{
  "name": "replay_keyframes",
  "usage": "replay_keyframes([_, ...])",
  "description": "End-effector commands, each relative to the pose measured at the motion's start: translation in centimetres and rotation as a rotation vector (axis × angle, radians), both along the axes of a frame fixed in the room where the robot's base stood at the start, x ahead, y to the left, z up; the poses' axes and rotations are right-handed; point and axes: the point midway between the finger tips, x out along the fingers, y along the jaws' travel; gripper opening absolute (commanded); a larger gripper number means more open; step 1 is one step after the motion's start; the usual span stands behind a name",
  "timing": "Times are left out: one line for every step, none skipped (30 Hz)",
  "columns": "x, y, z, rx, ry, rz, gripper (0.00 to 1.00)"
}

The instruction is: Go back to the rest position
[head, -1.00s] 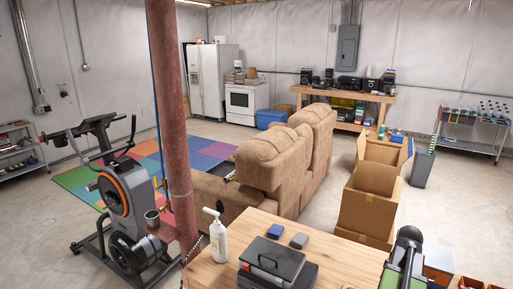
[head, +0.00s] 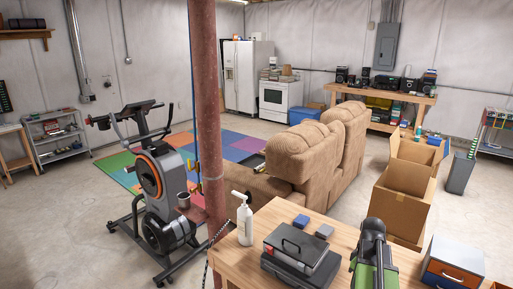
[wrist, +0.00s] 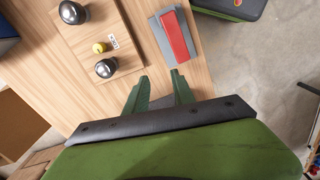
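My gripper (wrist: 159,78) shows in the wrist view with its two green fingers apart and nothing between them. It hangs over the wooden table (wrist: 195,79), just below a red-and-grey block (wrist: 174,36). I cannot tell its height above the table. In the head view my green and black arm stands over the right side of the same table (head: 238,268); the fingertips are hidden there.
A black case (head: 298,249), a white pump bottle (head: 245,222) and two small blocks are left of my arm. A red post (head: 207,110) and exercise bike (head: 155,190) stand further left. Cardboard boxes (head: 402,200) and a drawer unit (head: 452,266) are right.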

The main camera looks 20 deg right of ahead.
Motion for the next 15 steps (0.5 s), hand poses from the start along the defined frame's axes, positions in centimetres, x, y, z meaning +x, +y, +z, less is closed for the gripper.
replay_keyframes([1.8, 3.1, -1.2, 0.0, 0.0, 0.058, 0.3])
replay_keyframes([2.8, 5.0, -1.6, 0.0, 0.0, 0.09, 0.3])
replay_keyframes([4.2, 7.9, -2.2, 0.0, 0.0, 0.131, 0.3])
replay_keyframes([5.1, 10.2, -2.7, 0.0, 0.0, 0.157, 0.3])
replay_keyframes([6.0, 12.5, -3.1, 0.0, 0.0, 0.181, 0.3])
replay_keyframes([6.8, 15.6, -3.7, 0.0, 0.0, 0.202, 0.3])
replay_keyframes([7.3, 17.7, -4.0, 0.0, 0.0, 0.214, 0.3])
replay_keyframes([7.7, 19.7, -4.4, 0.0, 0.0, 0.221, 0.3])
replay_keyframes([8.1, 22.3, -4.8, 0.0, 0.0, 0.225, 0.3])
replay_keyframes([8.3, 24.1, -5.1, 0.0, 0.0, 0.224, 0.3])
replay_keyframes([8.4, 25.9, -5.3, 0.0, 0.0, 0.22, 0.3])
replay_keyframes([8.4, 28.0, -5.7, 0.0, 0.0, 0.211, 0.3])
replay_keyframes([8.4, 29.6, -5.9, 0.0, 0.0, 0.199, 0.3])
replay_keyframes([8.3, 31.1, -6.1, 0.0, 0.0, 0.183, 0.3])
replay_keyframes([8.0, 33.0, -6.5, 0.0, 0.0, 0.155, 0.3])
